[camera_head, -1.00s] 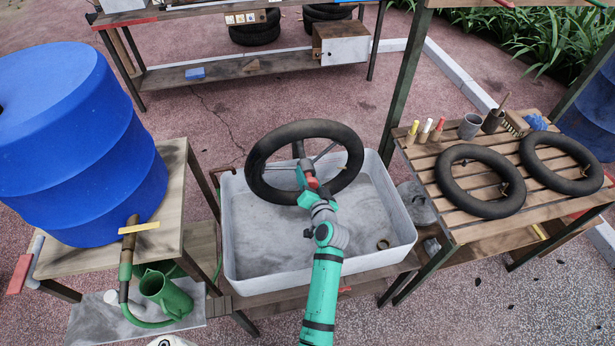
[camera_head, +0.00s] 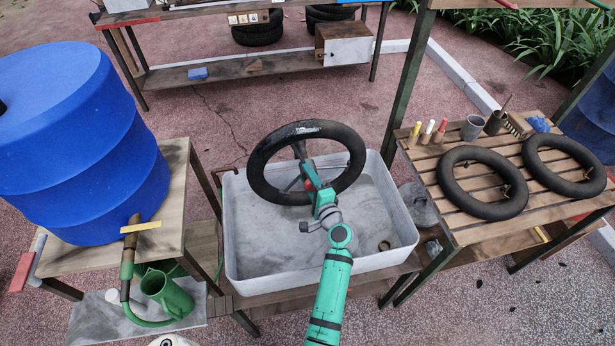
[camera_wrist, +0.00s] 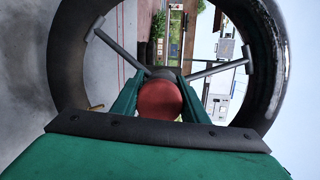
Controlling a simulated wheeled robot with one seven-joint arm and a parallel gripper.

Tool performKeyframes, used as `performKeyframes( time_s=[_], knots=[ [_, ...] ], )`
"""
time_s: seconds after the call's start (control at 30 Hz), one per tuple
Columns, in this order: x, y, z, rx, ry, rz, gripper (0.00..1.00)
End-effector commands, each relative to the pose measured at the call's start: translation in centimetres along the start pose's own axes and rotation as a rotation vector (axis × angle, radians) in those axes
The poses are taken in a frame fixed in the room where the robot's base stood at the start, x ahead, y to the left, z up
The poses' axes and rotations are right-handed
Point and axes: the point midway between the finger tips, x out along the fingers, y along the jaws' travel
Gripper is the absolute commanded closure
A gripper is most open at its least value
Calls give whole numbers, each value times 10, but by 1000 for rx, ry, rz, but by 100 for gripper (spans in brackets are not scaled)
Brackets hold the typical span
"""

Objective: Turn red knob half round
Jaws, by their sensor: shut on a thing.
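The red knob (camera_wrist: 160,99) is round and sits at the hub where the grey spokes meet inside a black tyre ring. My gripper (camera_wrist: 158,96) has one green finger on each side of the knob and is shut on it. In the head view a bit of red shows at my gripper (camera_head: 311,184), in front of the ring's centre. The black ring (camera_head: 262,160) stands upright above the white tub (camera_head: 240,264); a pale patch shows on its upper rim. The far side of the knob is hidden.
A slatted table (camera_head: 437,190) at right holds two black inner tubes (camera_head: 457,203) and small items. A blue barrel (camera_head: 70,150) stands on a wooden stand at left, with a green watering can (camera_head: 165,292) below. A small ring (camera_head: 384,245) lies in the tub.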

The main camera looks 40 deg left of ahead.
Motion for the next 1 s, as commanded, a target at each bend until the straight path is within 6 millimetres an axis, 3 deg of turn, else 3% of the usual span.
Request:
performKeyframes(
  time_s=[0.4,1.0],
  knots=[
    [-1,0,0,280,-24,-48,82],
    [0,0,1,368,-34,-64,82]
  ],
)
